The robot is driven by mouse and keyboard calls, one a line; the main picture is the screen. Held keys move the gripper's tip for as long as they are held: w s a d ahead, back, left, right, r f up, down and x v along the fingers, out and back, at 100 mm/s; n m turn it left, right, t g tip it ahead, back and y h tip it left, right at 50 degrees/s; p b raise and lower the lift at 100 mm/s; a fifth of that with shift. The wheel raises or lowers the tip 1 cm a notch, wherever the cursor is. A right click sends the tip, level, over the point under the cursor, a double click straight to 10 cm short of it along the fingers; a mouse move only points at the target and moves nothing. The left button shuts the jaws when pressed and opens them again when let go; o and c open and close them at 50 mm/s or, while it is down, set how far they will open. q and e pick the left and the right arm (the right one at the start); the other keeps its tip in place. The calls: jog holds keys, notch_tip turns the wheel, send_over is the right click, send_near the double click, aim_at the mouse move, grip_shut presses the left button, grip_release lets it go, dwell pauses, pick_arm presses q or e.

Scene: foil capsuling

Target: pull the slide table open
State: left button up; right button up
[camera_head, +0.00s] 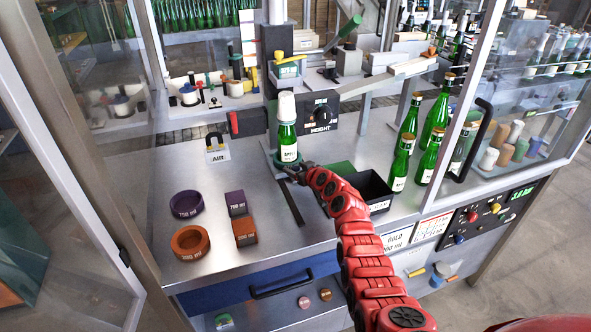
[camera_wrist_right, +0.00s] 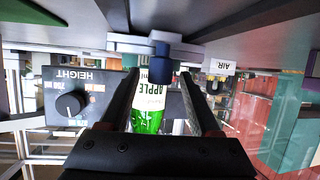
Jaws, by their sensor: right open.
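My right gripper (camera_head: 289,172) is at the front of the slide table, low over the worktop. In the right wrist view, which is upside down, its two dark fingers are apart, with a blue knob (camera_wrist_right: 161,68) between their tips and the bottle (camera_wrist_right: 148,118) behind. I cannot tell whether they touch the knob. My left gripper is not in view.
A black bin (camera_head: 371,186) stands right of the slot, with several green bottles (camera_head: 408,150) beyond. Purple (camera_head: 187,204) and orange (camera_head: 190,243) rings and two small blocks (camera_head: 240,218) lie left of it. The HEIGHT dial (camera_head: 321,112) is behind the bottle.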

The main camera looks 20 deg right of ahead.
jog(key=shift+w+f, duration=0.25)
grip_shut()
dwell(0.4)
jog(key=shift+r, duration=0.1)
dwell(1.0)
